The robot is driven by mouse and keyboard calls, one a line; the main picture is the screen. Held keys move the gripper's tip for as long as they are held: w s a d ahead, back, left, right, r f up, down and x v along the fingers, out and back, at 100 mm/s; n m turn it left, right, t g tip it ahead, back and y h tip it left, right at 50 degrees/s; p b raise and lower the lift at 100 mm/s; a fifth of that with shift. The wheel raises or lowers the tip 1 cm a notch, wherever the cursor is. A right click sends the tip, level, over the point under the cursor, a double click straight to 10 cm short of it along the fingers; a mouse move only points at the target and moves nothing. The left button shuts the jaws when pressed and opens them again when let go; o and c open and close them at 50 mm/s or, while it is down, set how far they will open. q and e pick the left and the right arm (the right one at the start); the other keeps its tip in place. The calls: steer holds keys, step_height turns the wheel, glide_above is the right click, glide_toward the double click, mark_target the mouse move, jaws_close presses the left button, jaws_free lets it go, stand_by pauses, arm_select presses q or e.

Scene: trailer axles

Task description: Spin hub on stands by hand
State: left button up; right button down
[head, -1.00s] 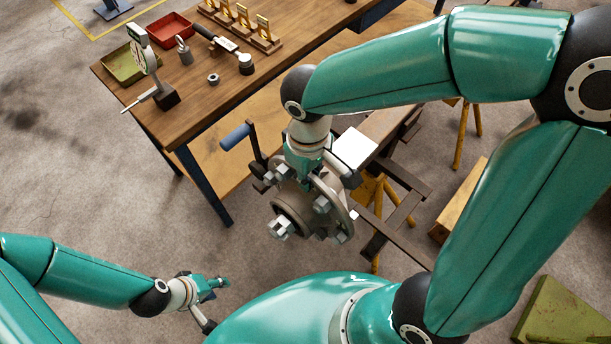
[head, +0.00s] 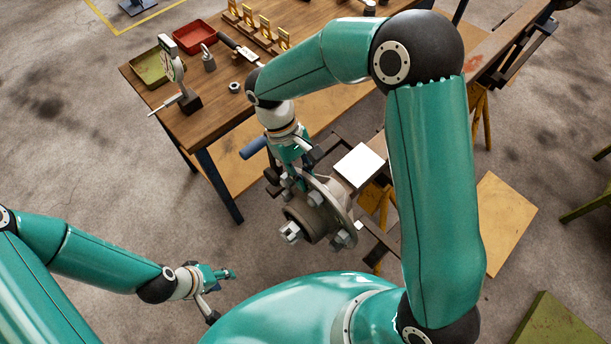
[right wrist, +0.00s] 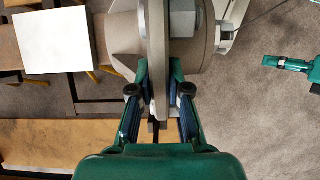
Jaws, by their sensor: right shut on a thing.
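The hub (head: 322,212), a round grey flange with several studs and a pale end piece, sits on the end of an axle beside the workbench. It also shows in the right wrist view (right wrist: 157,45), its flange edge-on. My right gripper (head: 299,178) is shut on the upper left part of the flange rim. In the right wrist view its fingers (right wrist: 160,95) press on both faces of the rim. My left gripper (head: 223,291) is open and empty at lower left, apart from the hub. A yellow stand (head: 374,200) shows partly under the axle; my right arm hides much of it.
The wooden workbench (head: 205,125) behind carries a red tray (head: 195,34), an olive tray (head: 148,68) and a dial gauge (head: 172,62). A blue handle (head: 253,148) and a white sheet (head: 360,165) are close to the hub. Floor at left is clear.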

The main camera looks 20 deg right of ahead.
steer(key=shift+w+a+f+g+p, duration=0.35)
steer(key=shift+w+f+g+p, duration=0.2)
steer(key=shift+g, duration=0.35)
steer(key=shift+f+h, duration=0.1)
steer(key=shift+h, duration=0.2)
steer(key=c, duration=1.2)
jaws_free()
steer(key=shift+o, duration=0.4)
steer(key=shift+w, duration=0.2)
steer(key=v, duration=1.2)
